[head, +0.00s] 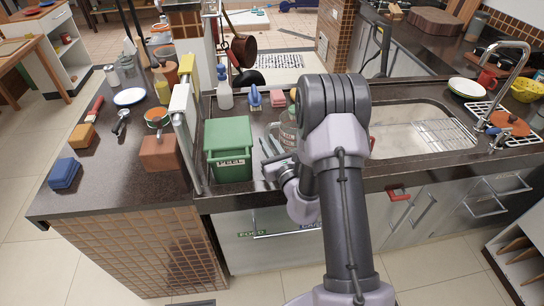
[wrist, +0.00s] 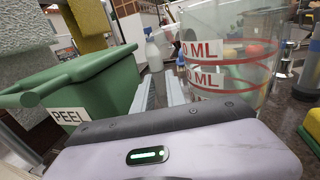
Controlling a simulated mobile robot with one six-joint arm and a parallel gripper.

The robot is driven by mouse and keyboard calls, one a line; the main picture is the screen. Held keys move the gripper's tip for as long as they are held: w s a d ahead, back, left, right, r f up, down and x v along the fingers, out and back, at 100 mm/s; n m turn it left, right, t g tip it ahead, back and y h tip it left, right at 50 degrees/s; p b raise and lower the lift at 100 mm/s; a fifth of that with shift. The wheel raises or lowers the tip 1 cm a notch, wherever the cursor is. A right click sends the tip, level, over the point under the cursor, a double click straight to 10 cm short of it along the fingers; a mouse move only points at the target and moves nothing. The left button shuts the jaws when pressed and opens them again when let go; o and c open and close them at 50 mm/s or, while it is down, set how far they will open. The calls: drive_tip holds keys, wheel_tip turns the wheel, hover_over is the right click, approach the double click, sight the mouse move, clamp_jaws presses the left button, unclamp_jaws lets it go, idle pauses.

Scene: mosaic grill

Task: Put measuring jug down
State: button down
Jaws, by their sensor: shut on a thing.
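The clear measuring jug (head: 286,134) is at the counter between the green bin and my arm, partly hidden by my arm. In the wrist view the jug (wrist: 232,55) shows large and upright, with red rings and "ML" labels. My gripper (head: 270,156) is low over the counter, beside the jug on its near left side. In the wrist view its grey ridged fingers (wrist: 160,92) reach forward to the jug's left side. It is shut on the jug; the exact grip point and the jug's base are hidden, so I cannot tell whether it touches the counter.
A green bin (head: 229,150) labelled "PEEL" (wrist: 100,85) stands close on the left. A spray bottle (head: 224,88), a blue item (head: 254,97) and a pink sponge (head: 277,98) are behind. The sink (head: 405,135) is to the right.

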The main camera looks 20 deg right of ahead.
drive_tip(key=shift+f+b, duration=0.75)
drive_tip(key=shift+f, duration=1.2)
drive_tip(key=c, duration=1.4)
unclamp_jaws()
drive_tip(key=shift+a, duration=0.1)
drive_tip(key=shift+o, duration=0.2)
drive_tip(key=shift+r, duration=0.1)
drive_tip(key=shift+s, duration=0.2)
drive_tip(key=s+b, duration=0.1)
drive_tip(key=s, duration=1)
drive_tip(key=shift+s+a, duration=0.15)
drive_tip(key=shift+s, duration=0.1)
drive_tip(key=shift+r, duration=0.1)
